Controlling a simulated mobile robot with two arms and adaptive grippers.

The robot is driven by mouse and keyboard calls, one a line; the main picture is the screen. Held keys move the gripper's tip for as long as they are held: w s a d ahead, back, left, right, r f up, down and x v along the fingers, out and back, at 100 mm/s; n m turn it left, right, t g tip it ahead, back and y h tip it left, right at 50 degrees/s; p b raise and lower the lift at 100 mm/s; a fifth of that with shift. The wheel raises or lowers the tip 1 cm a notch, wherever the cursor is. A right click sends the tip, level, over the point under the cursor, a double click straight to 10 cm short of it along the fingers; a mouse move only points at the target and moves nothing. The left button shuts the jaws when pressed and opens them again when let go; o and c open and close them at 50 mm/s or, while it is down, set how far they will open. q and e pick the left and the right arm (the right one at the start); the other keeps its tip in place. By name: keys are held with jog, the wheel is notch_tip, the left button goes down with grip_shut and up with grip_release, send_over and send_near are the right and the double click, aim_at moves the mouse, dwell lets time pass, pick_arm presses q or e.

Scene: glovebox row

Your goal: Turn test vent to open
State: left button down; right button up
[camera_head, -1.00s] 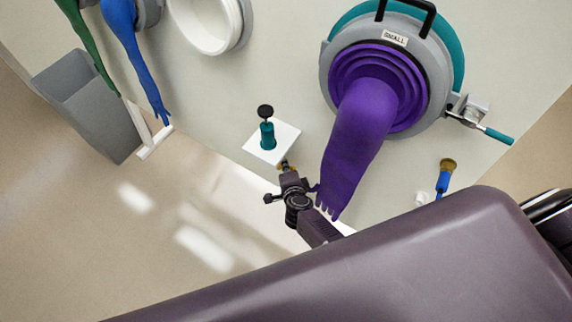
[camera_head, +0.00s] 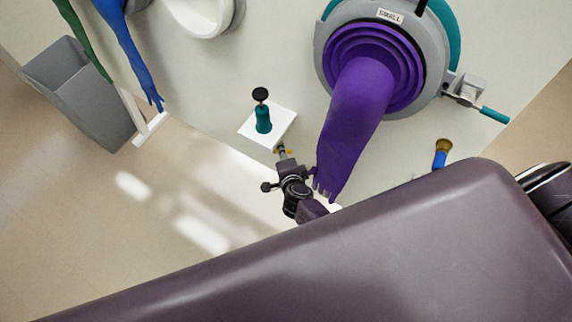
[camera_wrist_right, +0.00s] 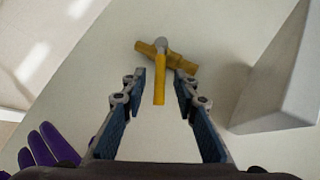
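The test vent (camera_wrist_right: 159,82) appears to be the small yellow-handled valve on the pale panel in the right wrist view. One yellow part points toward the camera and another lies crosswise behind it at a grey fitting. Whether the handle's tip lies between the pads in depth is unclear. My left gripper is not in view.
The purple glove (camera_head: 350,130) hangs right beside my right gripper; its fingers (camera_wrist_right: 50,145) show in the wrist view. A white plate (camera_head: 275,116) with a teal, black-knobbed fitting (camera_head: 263,118) is just above. A teal-handled latch (camera_head: 494,115) and grey bin (camera_head: 80,90) stand farther away.

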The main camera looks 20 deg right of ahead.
jog(key=v, duration=0.9)
jog(key=shift+s, duration=0.15)
jog(key=shift+a, duration=0.1)
jog(key=shift+c, duration=0.4)
